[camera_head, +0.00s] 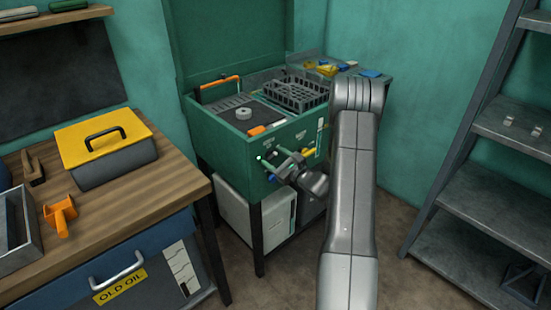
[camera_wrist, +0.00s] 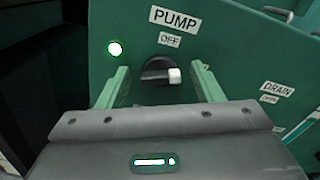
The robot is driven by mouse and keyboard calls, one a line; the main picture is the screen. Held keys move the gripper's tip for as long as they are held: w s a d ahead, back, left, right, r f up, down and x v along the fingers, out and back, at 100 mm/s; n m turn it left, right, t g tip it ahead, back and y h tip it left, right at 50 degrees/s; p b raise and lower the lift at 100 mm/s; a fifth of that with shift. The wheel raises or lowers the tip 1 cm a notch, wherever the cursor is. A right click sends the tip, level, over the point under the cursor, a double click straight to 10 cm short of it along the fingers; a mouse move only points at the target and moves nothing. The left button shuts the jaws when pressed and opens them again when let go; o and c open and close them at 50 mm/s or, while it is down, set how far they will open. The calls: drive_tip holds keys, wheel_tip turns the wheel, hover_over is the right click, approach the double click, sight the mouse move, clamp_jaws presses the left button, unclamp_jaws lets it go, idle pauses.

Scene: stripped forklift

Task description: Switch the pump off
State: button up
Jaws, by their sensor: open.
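The pump switch (camera_wrist: 155,72) is a dark rotary knob with a white tip on the green front panel (camera_wrist: 225,45). Its white tip points right, while the OFF label (camera_wrist: 170,40) is above the knob, under the PUMP label (camera_wrist: 175,18). A green lamp (camera_wrist: 115,48) glows left of the knob; it also shows in the head view (camera_head: 259,157). My gripper (camera_wrist: 160,68) is open, with one pale green finger on each side of the knob. I cannot tell whether they touch it. In the head view my gripper (camera_head: 270,161) is at the panel and hides the knob.
A DRAIN label (camera_wrist: 277,89) is on the panel at right. A yellow handle (camera_head: 308,152) sticks out right of my gripper. The green washer cabinet's open top holds a dark basket (camera_head: 297,93). A workbench (camera_head: 100,215) stands left and a grey shelf (camera_head: 495,205) right.

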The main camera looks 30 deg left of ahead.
drive_tip(key=c, duration=1)
